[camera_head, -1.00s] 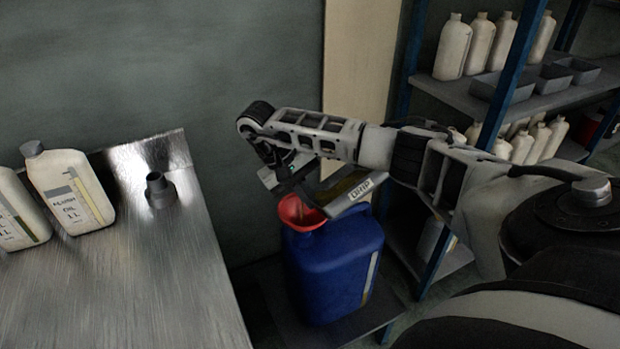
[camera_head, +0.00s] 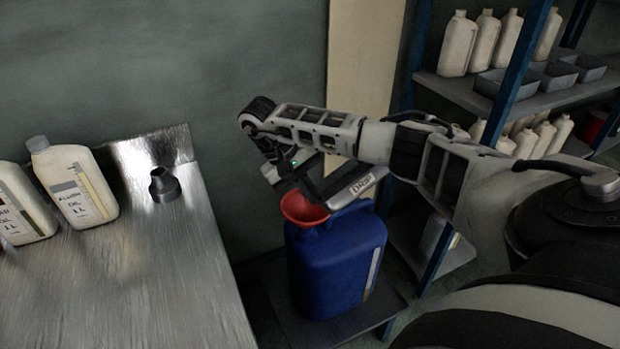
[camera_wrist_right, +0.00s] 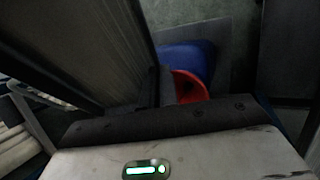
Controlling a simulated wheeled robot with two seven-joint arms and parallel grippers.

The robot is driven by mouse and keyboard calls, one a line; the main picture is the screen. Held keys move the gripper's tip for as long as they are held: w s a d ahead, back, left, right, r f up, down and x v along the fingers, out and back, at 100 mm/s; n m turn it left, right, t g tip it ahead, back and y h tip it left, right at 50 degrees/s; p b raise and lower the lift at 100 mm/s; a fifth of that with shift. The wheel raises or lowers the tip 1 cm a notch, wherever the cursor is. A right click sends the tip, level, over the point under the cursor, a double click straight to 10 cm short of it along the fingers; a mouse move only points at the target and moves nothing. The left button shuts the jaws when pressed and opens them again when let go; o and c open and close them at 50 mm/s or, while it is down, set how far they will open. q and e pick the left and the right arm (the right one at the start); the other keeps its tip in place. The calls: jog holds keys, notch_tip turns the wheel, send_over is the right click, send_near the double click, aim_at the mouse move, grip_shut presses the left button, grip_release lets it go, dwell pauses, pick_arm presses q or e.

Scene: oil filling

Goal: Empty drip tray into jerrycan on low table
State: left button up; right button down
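The grey drip tray (camera_head: 360,187), labelled DRIP, hangs tilted from my right gripper (camera_head: 285,178) above the red funnel (camera_head: 304,208). Its lower end is at the funnel's mouth; I cannot tell whether they touch. The funnel stands in the blue jerrycan (camera_head: 338,268) on the low table (camera_head: 352,326). In the right wrist view the tray (camera_wrist_right: 85,50) is steeply tilted at the left, with the funnel (camera_wrist_right: 190,87) and jerrycan (camera_wrist_right: 188,55) beyond it. My right gripper is shut on the tray, its fingertips mostly hidden. My left gripper is not in view.
A metal bench (camera_head: 130,270) at the left holds flush-oil bottles (camera_head: 75,185) and a dark cone-shaped piece (camera_head: 164,185). A shelf rack (camera_head: 455,90) with white bottles and grey trays (camera_head: 500,83) stands behind my right arm.

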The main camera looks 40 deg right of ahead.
jog(key=shift+w+r, duration=0.1)
jog(key=shift+w+a+r+g+h+p, duration=0.15)
jog(key=shift+w+r+g+p, duration=0.1)
jog(key=shift+w+g+p, duration=0.25)
jog(key=shift+w+r+g+h+p, duration=0.15)
jog(key=shift+w+r+g+p, duration=0.1)
jog(key=shift+g+p, duration=0.45)
dwell(1.8)
